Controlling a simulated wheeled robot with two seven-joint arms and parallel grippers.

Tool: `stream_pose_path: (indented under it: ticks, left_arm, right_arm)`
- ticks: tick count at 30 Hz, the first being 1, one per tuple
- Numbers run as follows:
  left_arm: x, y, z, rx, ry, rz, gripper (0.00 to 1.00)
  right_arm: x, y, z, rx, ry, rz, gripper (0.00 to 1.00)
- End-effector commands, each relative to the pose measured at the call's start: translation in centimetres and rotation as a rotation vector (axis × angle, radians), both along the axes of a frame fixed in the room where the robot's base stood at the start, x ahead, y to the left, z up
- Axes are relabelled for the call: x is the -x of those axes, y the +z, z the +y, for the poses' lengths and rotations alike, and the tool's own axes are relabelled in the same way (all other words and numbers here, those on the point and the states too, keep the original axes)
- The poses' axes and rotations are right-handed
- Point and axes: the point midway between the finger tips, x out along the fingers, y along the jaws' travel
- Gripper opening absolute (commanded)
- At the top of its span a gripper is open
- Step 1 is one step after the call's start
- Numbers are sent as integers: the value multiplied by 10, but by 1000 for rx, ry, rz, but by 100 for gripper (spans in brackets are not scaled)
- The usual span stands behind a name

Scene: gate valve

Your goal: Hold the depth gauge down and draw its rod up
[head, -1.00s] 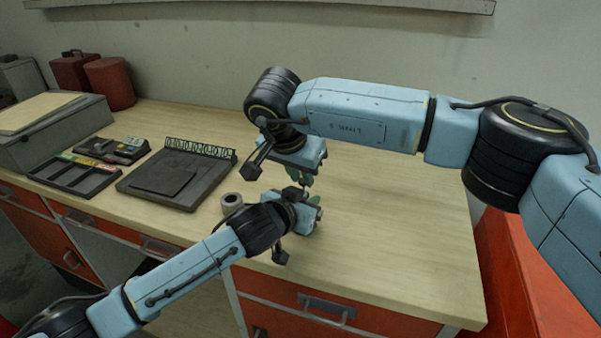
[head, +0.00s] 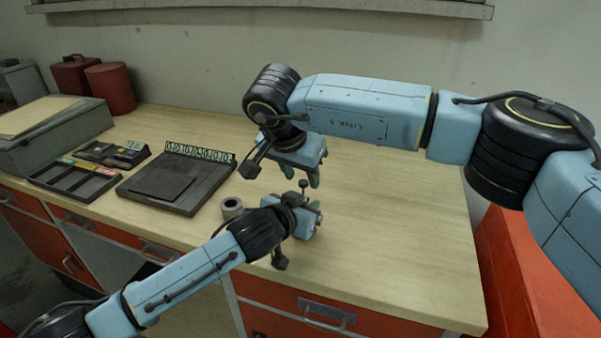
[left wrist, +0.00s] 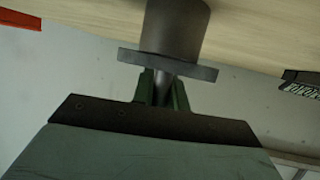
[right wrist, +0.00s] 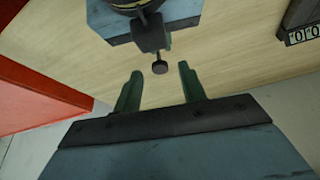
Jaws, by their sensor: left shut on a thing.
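The depth gauge shows in the left wrist view as a dark cylinder (left wrist: 175,25) with a flat crosspiece (left wrist: 168,66) and a thinner stem. My left gripper (left wrist: 163,80) is shut on the gauge, its green fingers on either side of the stem by the crosspiece. In the head view the left gripper (head: 316,217) hides most of the gauge. The rod's round dark knob (head: 303,184) stands above it, and also shows in the right wrist view (right wrist: 160,67). My right gripper (right wrist: 160,72) is open, its fingertips either side of the knob in that picture, touching nothing.
A grey ring (head: 232,206) stands on the bench (head: 400,230) just left of my left gripper. A dark tray with a row of number tags (head: 198,150) and a compartment tray (head: 75,178) lie further left. The bench to the right is clear.

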Motion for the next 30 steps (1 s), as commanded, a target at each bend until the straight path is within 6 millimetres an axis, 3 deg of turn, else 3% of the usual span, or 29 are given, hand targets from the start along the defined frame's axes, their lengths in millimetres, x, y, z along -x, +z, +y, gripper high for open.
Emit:
stream_pose_path:
  ticks: [8, 21, 30]
  left_arm:
    - [0, -1, 0, -1, 0, 3, 0]
    - [0, -1, 0, 0, 0, 1, 0]
    - [0, 0, 0, 0, -1, 1, 0]
  right_arm:
    - [3, 9, 2, 0, 0, -2, 41]
    - [32, 90, 19, 0, 1, -4, 41]
    - [40, 111, 22, 0, 0, 0, 41]
